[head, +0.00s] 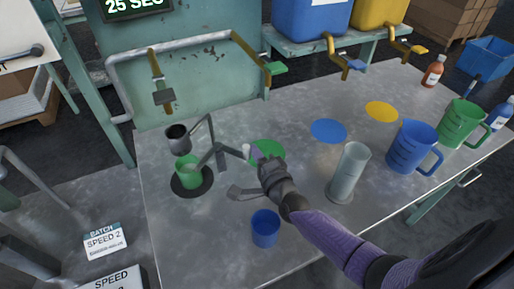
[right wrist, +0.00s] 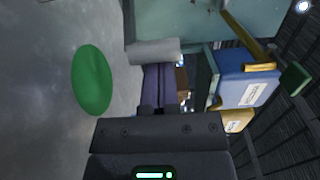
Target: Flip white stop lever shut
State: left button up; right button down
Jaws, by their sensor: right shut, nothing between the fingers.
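My right gripper (head: 256,157) reaches in from the lower right over the steel table, its fingers shut with nothing between them. A small white piece (head: 246,151), likely the stop lever, is at the fingertips, at the end of a grey bent bar (head: 222,156). In the right wrist view a pale grey-white cylinder (right wrist: 153,52) lies across the view just beyond the shut purple fingers (right wrist: 158,85); I cannot tell whether they touch. A green cup (head: 188,172) stands on a black disc left of the bar. My left gripper is out of view.
A dark grey cup (head: 178,138) stands behind the green cup. A blue cup (head: 265,228) and a clear cylinder (head: 348,172) stand near my right arm. Blue (head: 412,146) and green (head: 461,122) jugs are at right. A green disc (head: 268,151) lies under the gripper.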

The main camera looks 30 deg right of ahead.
jog(key=a+m+h+p, duration=0.1)
jog(key=s+a+m+h+p, duration=0.1)
jog(key=h, duration=0.1)
jog(key=shift+s+a+r+m+h+p, duration=0.1)
jog(key=shift+r+m+h+p, duration=0.05)
jog(key=shift+m+h+p, duration=0.2)
jog(key=shift+s+a+g+h, duration=0.2)
jog(key=shift+a+g+h, duration=0.15)
jog(key=shift+h, duration=0.1)
jog(key=shift+s+a+f, duration=0.1)
jog(key=shift+s+a, duration=0.05)
jog(key=shift+a, duration=0.65)
jog(key=shift+s+a+f, duration=0.1)
jog(key=shift+s+a, duration=0.05)
jog(key=shift+a, duration=0.75)
